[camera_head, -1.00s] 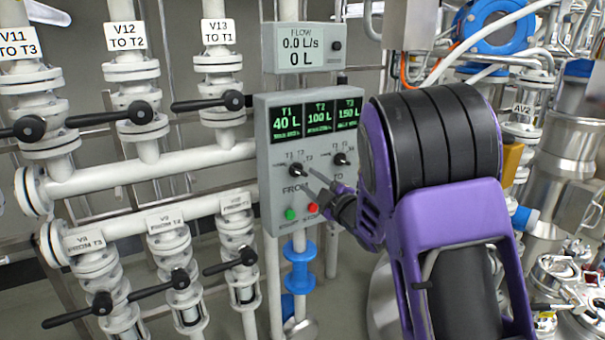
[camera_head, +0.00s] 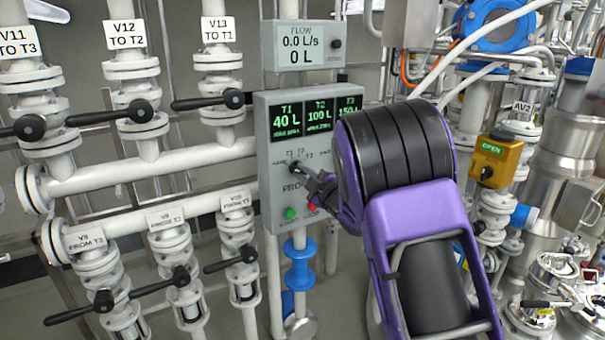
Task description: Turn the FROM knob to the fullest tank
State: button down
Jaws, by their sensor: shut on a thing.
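The grey control panel (camera_head: 268,200) stands in the middle of the head view. Its green displays read T1 (camera_head: 287,121) 40 L, T2 (camera_head: 319,116) 100 L and T3 (camera_head: 347,104) apparently 150 L, partly covered by my arm. The black FROM knob (camera_head: 295,167) is at the panel's lower left, with small T1, T2 and T3 marks around it. My gripper (camera_head: 304,172) is at this knob and shut on it. The knob's exact pointing is hard to read. The TO knob is hidden behind my purple and black arm.
A green button (camera_head: 290,213) and a red button (camera_head: 311,206) sit below the knob, close to my gripper. A flow display (camera_head: 302,45) above reads 0.0 L/s and 0 L. White valve pipes with black levers (camera_head: 230,260) crowd the left. A yellow box (camera_head: 490,160) is at right.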

jog(key=shift+m, duration=0.3)
jog(key=shift+d+f+m+b, duration=0.1)
jog(key=shift+m+b, duration=0.75)
jog(key=shift+m, duration=0.05)
jog(key=m+b, duration=0.1)
jog(key=m, duration=0.2)
jog(key=shift+m, duration=0.3)
jog(key=m, duration=0.3)
jog(key=shift+m+b, duration=0.3)
jog(key=shift+b, duration=0.05)
jog(key=m, duration=0.3)
jog(key=shift+m, duration=0.3)
jog(key=m+p, duration=0.2)
jog(key=m, duration=0.3)
jog(key=shift+m, duration=0.3)
jog(key=m+p, duration=0.2)
jog(key=m, duration=0.2)
jog(key=shift+m, duration=0.7)
